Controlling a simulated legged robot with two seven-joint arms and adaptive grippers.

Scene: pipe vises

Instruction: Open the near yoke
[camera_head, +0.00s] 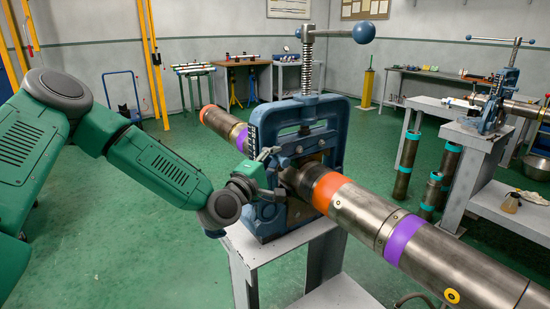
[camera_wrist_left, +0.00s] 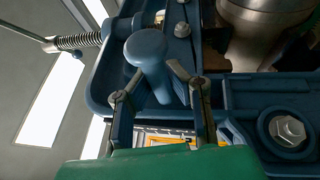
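The near yoke (camera_head: 335,133) is a blue frame on the near vise, upright over the steel pipe (camera_head: 350,200), with a threaded screw and T-bar handle (camera_head: 335,34) on top. My left gripper (camera_head: 268,165) is at the yoke's left side, just above the pipe. In the left wrist view its two fingers (camera_wrist_left: 157,78) stand apart, with a rounded blue handle (camera_wrist_left: 148,50) between them. I see no clear grip; contact is hard to tell. The yoke's blue frame (camera_wrist_left: 105,75) is behind the handle. My right gripper is in neither view.
The pipe runs diagonally past the vise, with orange and purple bands. A grey stand (camera_head: 280,253) carries the vise. A second vise (camera_head: 497,100) stands at the right, with dark cylinders (camera_head: 407,165) on the floor nearby.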

